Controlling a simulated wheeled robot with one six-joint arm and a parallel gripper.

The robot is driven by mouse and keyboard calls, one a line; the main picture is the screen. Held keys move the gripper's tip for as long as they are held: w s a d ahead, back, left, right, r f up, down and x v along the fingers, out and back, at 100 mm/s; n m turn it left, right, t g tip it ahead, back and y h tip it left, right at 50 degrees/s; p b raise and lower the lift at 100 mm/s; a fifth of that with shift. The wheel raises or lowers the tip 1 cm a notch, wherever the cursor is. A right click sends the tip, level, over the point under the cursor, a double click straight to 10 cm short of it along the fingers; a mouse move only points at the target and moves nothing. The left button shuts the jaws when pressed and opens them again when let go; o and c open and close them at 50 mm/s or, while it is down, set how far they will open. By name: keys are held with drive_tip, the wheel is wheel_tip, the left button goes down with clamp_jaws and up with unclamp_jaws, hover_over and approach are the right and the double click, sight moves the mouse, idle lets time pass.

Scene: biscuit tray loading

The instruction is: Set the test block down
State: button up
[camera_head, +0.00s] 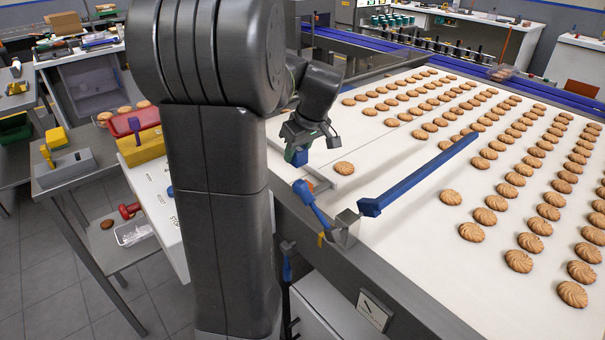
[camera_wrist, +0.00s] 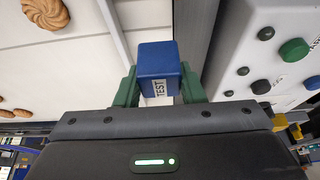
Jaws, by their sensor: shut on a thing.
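The test block (camera_wrist: 157,58) is blue with a white label reading TEST. In the wrist view it sits between the two green fingers of my gripper (camera_wrist: 160,85), which is shut on it. In the head view my gripper (camera_head: 298,150) points down at the near-left edge of the biscuit belt, with the blue block (camera_head: 299,158) at its fingertips. I cannot tell whether the block touches the surface below it. A lone biscuit (camera_head: 344,168) lies just right of the gripper.
The white belt (camera_head: 400,250) carries many rows of biscuits. A blue bar (camera_head: 420,175) extends over its near part, and a blue-handled tool (camera_head: 312,205) stands at the edge. A panel with green and black buttons (camera_wrist: 294,50) is right of the block in the wrist view.

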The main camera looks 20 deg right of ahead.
sight(301, 165)
drive_tip(key=shift+f, duration=3.4)
drive_tip(key=o, duration=1)
drive_tip(key=shift+r, duration=0.1)
drive_tip(key=shift+r, duration=0.25)
drive_tip(key=v, duration=1.1)
drive_tip(key=shift+s+d+r, duration=0.1)
drive_tip(key=shift+s+r, duration=0.05)
drive_tip(key=shift+r, duration=0.15)
